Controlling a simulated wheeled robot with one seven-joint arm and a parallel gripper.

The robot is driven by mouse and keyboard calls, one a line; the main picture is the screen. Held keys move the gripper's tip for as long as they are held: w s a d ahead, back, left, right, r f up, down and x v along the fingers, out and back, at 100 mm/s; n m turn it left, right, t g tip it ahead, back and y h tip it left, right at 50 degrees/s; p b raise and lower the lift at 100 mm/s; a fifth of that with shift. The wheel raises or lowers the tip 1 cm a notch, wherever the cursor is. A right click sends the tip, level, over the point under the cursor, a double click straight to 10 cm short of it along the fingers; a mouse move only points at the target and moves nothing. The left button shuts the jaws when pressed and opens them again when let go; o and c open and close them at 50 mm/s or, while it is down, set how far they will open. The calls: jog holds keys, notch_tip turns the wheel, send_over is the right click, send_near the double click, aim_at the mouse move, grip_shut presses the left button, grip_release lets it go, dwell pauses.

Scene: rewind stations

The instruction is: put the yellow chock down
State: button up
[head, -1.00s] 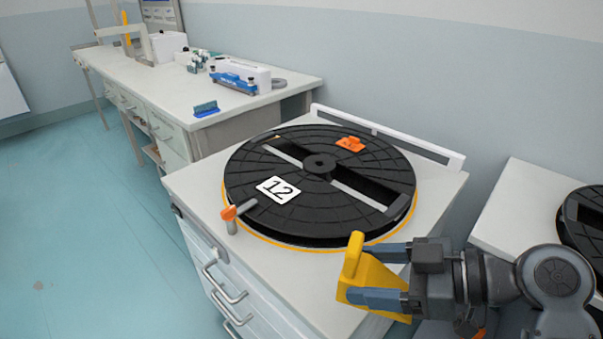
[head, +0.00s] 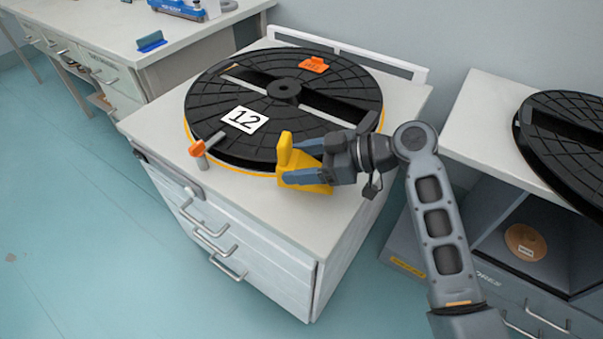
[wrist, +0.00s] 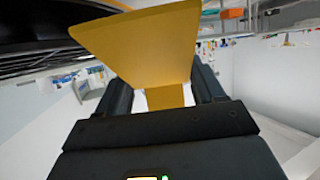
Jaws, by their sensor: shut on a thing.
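The yellow chock (head: 302,172) is in my gripper (head: 305,163), which is shut on it. In the head view it is by the near right rim of the black reel (head: 250,140), over the white cabinet top. I cannot tell whether the chock touches the top or the reel. In the wrist view the chock (wrist: 150,45) fills the upper middle, between the dark fingers.
The reel carries a "12" label (head: 244,119) and an orange clip (head: 314,65). An orange-tipped peg (head: 199,151) stands at the cabinet's left. The cabinet top's front (head: 290,235) is bare. A second black reel (head: 565,140) is at right, above an open shelf.

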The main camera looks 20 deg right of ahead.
jog(key=shift+f, duration=1.95)
jog(key=shift+f, duration=0.15)
jog(key=o, duration=1)
